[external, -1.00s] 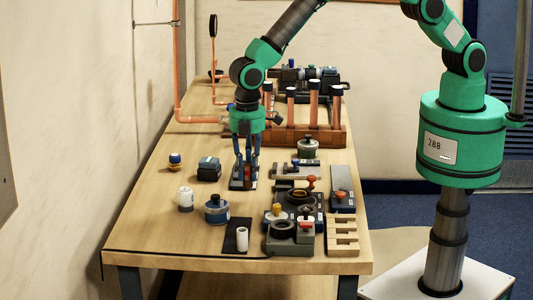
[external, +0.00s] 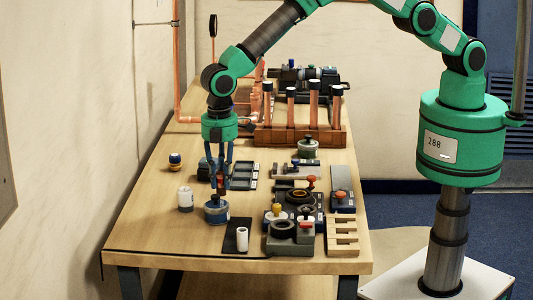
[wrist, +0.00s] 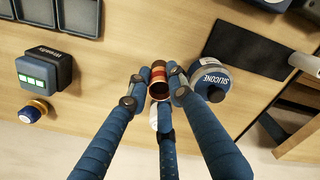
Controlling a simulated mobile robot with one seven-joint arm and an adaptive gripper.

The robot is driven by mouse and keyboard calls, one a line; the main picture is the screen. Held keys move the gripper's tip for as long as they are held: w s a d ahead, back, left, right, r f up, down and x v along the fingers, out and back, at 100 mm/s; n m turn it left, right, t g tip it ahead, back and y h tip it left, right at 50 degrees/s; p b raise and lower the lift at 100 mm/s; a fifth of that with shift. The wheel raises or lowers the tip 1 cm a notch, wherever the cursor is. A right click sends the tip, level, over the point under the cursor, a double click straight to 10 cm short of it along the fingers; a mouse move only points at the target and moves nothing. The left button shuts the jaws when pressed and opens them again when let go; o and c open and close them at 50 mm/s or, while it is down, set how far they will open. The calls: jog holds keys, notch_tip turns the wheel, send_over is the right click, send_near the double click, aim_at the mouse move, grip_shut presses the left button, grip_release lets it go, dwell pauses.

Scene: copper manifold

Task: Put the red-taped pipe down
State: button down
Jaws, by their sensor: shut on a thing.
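The red-taped pipe (wrist: 160,82) is a short copper piece with a red band, held upright between my fingers in the wrist view. Its red band also shows in the external view (external: 221,183). My gripper (wrist: 158,88) is shut on it and points down at the table; it also shows in the external view (external: 221,188), just behind the blue silicone tin (external: 216,212). In the wrist view that tin (wrist: 209,80) is close to the right of my fingers. Whether the pipe's lower end touches the table, I cannot tell.
A white jar (external: 185,199) stands left of the tin. A dark compartment tray (external: 243,177) lies right of my gripper. A dark box (wrist: 45,70) and a small blue-yellow knob (wrist: 33,110) are to the left. Bare wood (external: 160,226) shows at the front left.

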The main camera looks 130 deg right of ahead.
aim_at(221, 189)
jog(key=shift+f, duration=1.75)
jog(key=shift+f, duration=0.2)
jog(key=c, duration=1.6)
grip_release()
jog(key=shift+o, duration=0.2)
jog(key=shift+r, duration=0.1)
jog(key=shift+r, duration=0.1)
notch_tip(221, 189, up, 12)
jog(key=shift+f, duration=0.25)
jog(key=shift+r, duration=0.3)
